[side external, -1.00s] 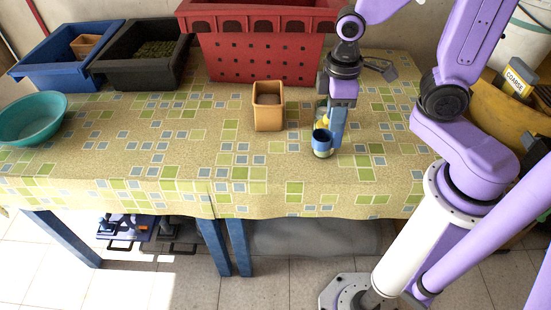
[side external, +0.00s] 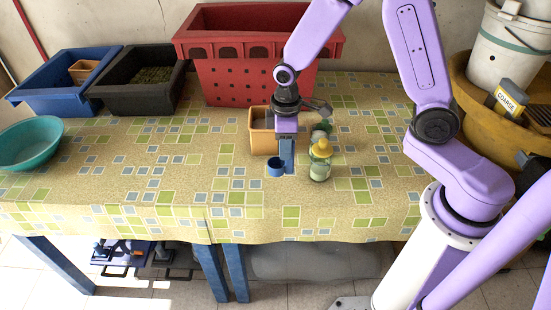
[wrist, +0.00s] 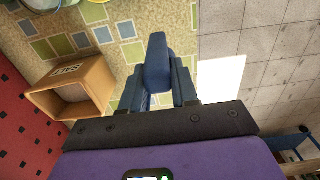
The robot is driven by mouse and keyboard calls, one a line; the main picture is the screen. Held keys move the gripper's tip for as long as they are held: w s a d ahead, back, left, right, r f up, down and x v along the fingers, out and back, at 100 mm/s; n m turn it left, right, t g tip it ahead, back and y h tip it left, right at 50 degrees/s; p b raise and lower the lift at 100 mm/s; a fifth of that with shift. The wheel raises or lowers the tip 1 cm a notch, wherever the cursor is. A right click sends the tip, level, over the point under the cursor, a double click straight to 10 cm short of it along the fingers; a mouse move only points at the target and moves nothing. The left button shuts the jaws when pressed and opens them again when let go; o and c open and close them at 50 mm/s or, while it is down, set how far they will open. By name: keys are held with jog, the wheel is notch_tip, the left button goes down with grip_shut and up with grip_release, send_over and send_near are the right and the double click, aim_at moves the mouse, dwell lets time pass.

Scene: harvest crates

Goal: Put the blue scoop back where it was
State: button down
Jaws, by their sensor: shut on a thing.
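The blue scoop (side external: 275,168) is in my gripper (side external: 288,158), which is shut on it. In the side view its small round cup faces the camera on the left of the fingers, low over the table. I cannot tell whether it touches the cloth. In the wrist view the blue scoop (wrist: 157,62) stands up between the two fingers of my gripper (wrist: 157,95). Its far side is hidden there. A tan box (side external: 262,142) stands just behind and left of my gripper; the tan box (wrist: 97,82) also shows left of the fingers in the wrist view.
A yellow-capped bottle (side external: 320,165) stands close to the right of my gripper, with a green-topped item (side external: 322,128) behind. A red crate (side external: 240,75), black crate (side external: 120,94) and blue crate (side external: 40,97) line the back. A teal bowl (side external: 30,150) is far left. The tablecloth's front left is clear.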

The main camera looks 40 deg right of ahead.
aim_at(276, 159)
jog(key=shift+w+a+f, duration=0.15)
jog(key=shift+w+f, duration=0.45)
jog(key=shift+f, duration=0.2)
jog(key=shift+w+a+f, duration=0.1)
jog(key=shift+w+f, duration=0.5)
jog(key=shift+f, duration=0.15)
jog(key=shift+w+f, duration=0.15)
jog(key=shift+f, duration=1.5)
jog(key=c, duration=0.9)
grip_release()
jog(key=shift+f, duration=0.1)
jog(key=shift+o, duration=0.2)
notch_tip(276, 159, up, 12)
jog(key=shift+r, duration=0.2)
jog(key=s+d+r+n, duration=0.1)
jog(key=s+d+r, duration=0.1)
jog(key=s, duration=1.1)
jog(key=s+d+r+n, duration=0.1)
jog(key=s+r, duration=0.3)
jog(key=s, duration=0.9)
jog(key=shift+s+d+n, duration=0.25)
jog(key=shift+d+n, duration=0.15)
jog(key=shift+n, duration=0.4)
